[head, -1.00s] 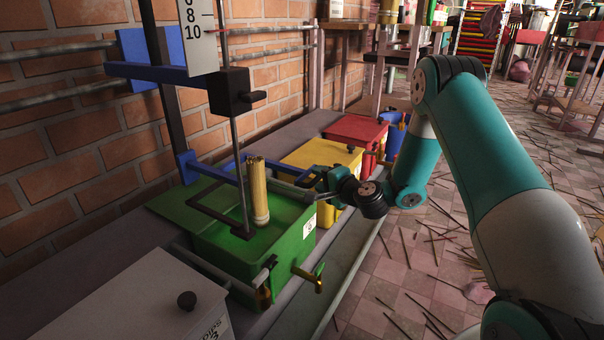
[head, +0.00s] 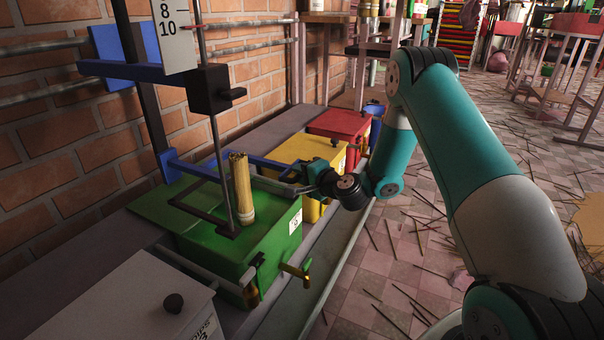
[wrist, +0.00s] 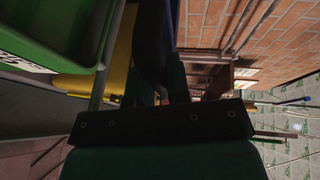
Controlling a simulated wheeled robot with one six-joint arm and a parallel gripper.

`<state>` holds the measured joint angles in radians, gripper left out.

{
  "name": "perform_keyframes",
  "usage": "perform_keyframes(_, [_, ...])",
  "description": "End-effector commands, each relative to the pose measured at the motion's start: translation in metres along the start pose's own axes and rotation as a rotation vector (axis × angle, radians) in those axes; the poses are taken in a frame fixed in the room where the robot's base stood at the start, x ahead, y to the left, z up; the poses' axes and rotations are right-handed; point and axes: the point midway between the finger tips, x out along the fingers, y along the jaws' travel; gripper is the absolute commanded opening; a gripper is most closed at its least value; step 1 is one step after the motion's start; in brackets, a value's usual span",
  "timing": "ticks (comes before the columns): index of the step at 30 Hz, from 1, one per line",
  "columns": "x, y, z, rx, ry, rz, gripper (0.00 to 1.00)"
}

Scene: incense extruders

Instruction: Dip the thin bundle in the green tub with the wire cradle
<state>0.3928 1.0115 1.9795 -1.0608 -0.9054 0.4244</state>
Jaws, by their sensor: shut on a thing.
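The green tub (head: 281,242) sits in the left middle of the head view. The dark frame of the wire cradle (head: 190,209) hangs over it on a thin upright rod. The thin bundle (head: 242,193), tan with a paler lower end, is nearly upright just right of the rod, over the tub. I cannot tell if its lower end touches anything. The wrist view shows part of the green tub (wrist: 85,60) at upper left; I cannot make out the bundle there.
A yellow tub (head: 312,208) and a red tub (head: 345,124) stand behind the green one. A white lidded box (head: 120,300) is in front. A blue bracket (head: 185,165) and a numbered scale (head: 174,35) stand by the brick wall. Sticks litter the floor at right.

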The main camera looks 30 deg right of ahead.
Motion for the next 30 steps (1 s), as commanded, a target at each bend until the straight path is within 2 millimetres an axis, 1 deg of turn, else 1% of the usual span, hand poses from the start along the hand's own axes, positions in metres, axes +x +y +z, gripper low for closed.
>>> perform_keyframes(5, [-0.003,-0.015,-0.002,0.001,0.000,0.000,0.00])
perform_keyframes(11, [-0.008,-0.040,-0.005,0.001,0.002,0.000,0.00])
perform_keyframes(30, [-0.030,-0.153,-0.015,0.001,0.008,0.000,0.00])
